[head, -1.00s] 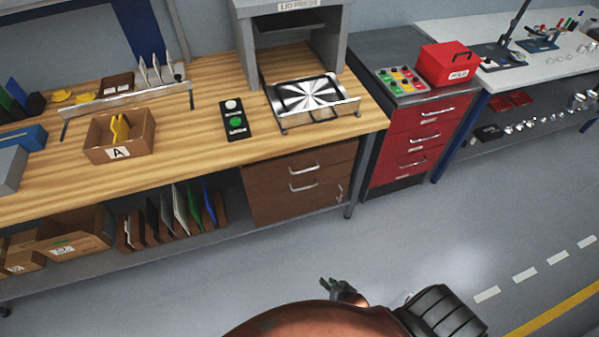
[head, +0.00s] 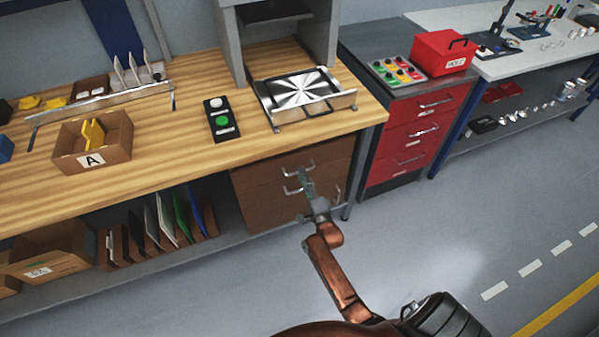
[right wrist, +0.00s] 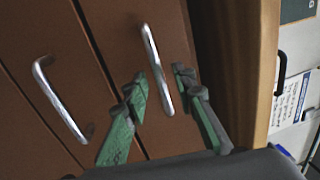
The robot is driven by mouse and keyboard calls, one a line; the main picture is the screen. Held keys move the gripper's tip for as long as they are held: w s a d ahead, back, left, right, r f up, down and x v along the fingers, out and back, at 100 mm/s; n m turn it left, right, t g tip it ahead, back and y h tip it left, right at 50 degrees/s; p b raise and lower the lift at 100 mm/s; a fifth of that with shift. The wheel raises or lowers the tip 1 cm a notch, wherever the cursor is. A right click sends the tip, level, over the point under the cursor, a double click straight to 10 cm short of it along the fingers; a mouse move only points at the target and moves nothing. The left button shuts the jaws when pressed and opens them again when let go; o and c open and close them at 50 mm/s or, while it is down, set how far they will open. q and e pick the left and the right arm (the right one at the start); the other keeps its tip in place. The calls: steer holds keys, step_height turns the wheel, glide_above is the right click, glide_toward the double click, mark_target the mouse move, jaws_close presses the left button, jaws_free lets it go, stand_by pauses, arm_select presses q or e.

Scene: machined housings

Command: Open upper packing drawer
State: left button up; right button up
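The upper packing drawer (head: 262,176) is the upper brown front under the wooden bench top. Its silver bar handle shows in the right wrist view (right wrist: 152,52). The lower drawer's handle (right wrist: 60,100) is to the left there. Both drawers look shut. My right gripper (head: 304,176) is at the drawer fronts. In the right wrist view its green-grey fingers (right wrist: 159,75) are open, one on each side of the upper handle near its lower end. I cannot tell whether they touch it. My left gripper is not in view.
The wooden bench top (head: 190,150) overhangs the drawers. A red drawer cabinet (head: 412,130) stands to the right, past a bench leg. An open bin (head: 50,245) and upright folders are on the lower shelf at left. The floor in front is clear.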

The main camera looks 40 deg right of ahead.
steer(key=shift+x, duration=1.15)
steer(key=shift+c, duration=0.6)
jaws_close()
